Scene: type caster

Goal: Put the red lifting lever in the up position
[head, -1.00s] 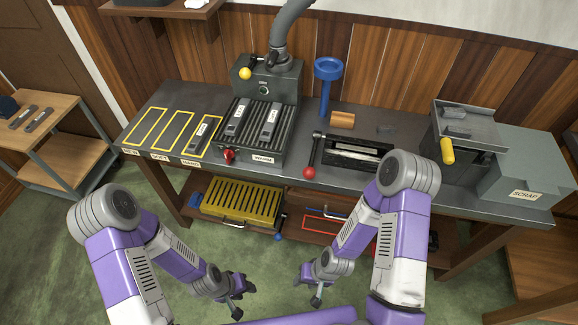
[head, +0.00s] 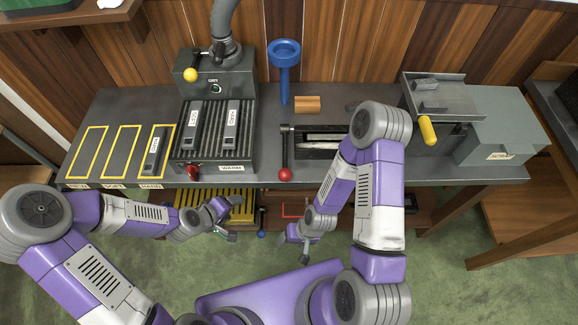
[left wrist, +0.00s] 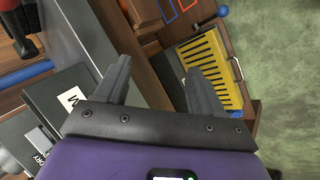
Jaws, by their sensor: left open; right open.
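The lifting lever with the red ball end (head: 285,174) stands at the front of the dark mould unit (head: 318,140), right of the slotted warming box. Its dark rod runs from a pivot at the unit's back left to the red ball at the bench's front edge, so it points down toward me. My left gripper (head: 232,220) is open and empty, in front of and below the bench edge, left of the ball. Its spread fingers show in the left wrist view (left wrist: 162,85). My right gripper (head: 296,243) is open and empty, below the ball.
A blue funnel tool (head: 285,70) and wooden block (head: 307,104) stand behind the mould. A yellow-handled box (head: 428,130) stands right. A yellow slatted crate (left wrist: 215,70) sits below.

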